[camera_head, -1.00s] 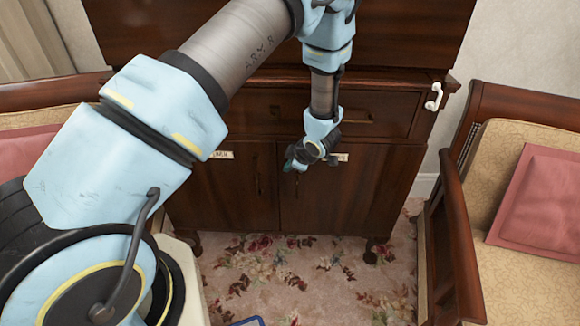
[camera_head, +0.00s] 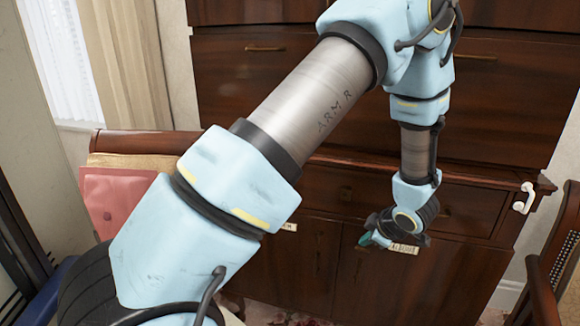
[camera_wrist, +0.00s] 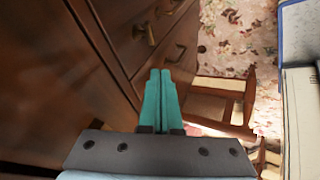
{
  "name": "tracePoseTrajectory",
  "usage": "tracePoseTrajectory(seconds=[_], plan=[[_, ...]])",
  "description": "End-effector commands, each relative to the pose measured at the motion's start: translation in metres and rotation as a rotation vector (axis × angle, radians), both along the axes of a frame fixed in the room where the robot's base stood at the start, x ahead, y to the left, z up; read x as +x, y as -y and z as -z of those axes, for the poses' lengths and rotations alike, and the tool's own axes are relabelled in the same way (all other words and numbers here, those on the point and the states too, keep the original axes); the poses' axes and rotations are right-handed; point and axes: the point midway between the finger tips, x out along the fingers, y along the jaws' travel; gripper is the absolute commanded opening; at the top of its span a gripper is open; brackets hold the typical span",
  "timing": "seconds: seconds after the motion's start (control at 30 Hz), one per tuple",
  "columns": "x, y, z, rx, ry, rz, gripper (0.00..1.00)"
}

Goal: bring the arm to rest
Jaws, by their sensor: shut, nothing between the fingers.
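My arm (camera_head: 322,95) reaches up across the head view, bends at the upper right and hangs down in front of the wooden cabinet (camera_head: 275,265). My gripper (camera_head: 368,240) is at its lower end, small and partly hidden by the wrist in the head view. In the wrist view my gripper (camera_wrist: 160,82) shows two teal fingers side by side, shut with nothing between them. The cabinet front (camera_wrist: 60,70) with its handles is to the left of the fingers there. The fingers appear clear of it.
An armchair with a red cushion (camera_head: 115,200) stands left of the cabinet, and part of another chair (camera_head: 550,270) is at the right. Floral carpet (camera_wrist: 228,35) is below. A blue-edged object (camera_wrist: 290,60) is at the wrist view's right.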

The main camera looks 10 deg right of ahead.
Motion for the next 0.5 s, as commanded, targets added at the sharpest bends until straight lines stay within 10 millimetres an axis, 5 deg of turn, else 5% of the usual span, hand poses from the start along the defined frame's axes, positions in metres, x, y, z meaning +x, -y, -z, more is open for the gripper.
tracePoseTrajectory(seconds=[0.27,0.5], plan=[[0.064,-0.065,-0.078,-0.059,-0.073,0.34,0.0],[0.043,-0.185,-0.132,0.047,-0.202,0.7,0.0]])
